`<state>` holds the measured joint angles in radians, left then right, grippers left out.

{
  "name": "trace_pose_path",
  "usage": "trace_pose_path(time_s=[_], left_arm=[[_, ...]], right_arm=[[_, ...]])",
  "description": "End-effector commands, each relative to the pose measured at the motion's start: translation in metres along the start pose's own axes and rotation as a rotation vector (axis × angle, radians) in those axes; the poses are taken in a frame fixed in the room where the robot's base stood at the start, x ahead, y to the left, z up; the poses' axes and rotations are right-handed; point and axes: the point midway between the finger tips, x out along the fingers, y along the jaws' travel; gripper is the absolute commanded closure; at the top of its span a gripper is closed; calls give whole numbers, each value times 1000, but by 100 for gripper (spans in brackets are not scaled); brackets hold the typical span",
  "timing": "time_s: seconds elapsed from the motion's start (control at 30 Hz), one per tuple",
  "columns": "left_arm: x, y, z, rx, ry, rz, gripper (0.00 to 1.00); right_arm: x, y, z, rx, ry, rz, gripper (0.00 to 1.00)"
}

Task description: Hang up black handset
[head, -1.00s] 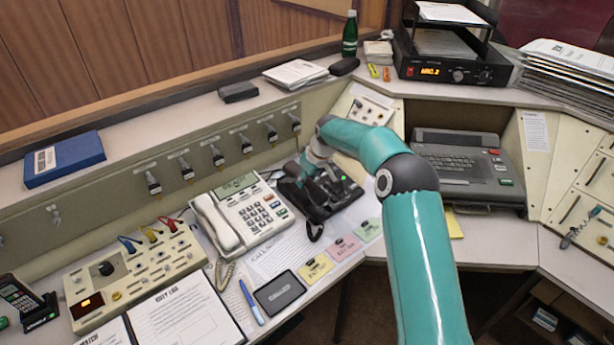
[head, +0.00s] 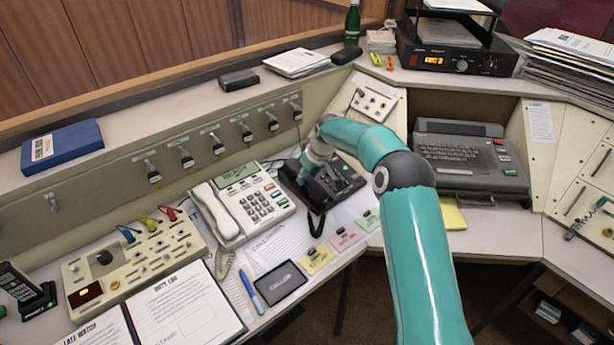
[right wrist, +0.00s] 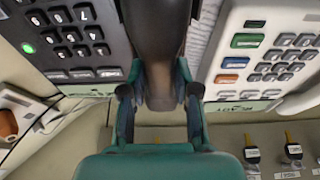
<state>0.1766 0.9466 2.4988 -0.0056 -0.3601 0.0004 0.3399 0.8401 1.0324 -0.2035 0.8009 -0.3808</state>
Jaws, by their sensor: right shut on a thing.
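The black telephone (head: 345,178) sits right of the white telephone on the desk. Its keypad, with a green light, shows at the left of the right wrist view (right wrist: 75,40). The black handset (right wrist: 157,40) lies lengthwise between the fingers of my right gripper (right wrist: 159,95), which is shut on it. In the head view, my right gripper (head: 310,172) is at the left side of the black telephone, partly hiding the handset (head: 318,194). The handset is over or on the cradle side; I cannot tell whether it touches. My left gripper is not in view.
The white telephone (head: 243,205) stands close on the left. Coloured notes (head: 345,237) and a dark pad (head: 276,282) lie in front. Hanging plugs (head: 246,133) line the panel behind. A grey keyboard terminal (head: 468,160) stands to the right.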

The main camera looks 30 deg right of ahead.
Motion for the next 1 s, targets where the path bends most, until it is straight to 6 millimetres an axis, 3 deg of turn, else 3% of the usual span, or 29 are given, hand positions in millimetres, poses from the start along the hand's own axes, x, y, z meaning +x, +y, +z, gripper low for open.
trace_pose_path(time_s=[1.0], left_arm=[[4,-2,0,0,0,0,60]], right_arm=[[7,0,1,0,1,0,100]])
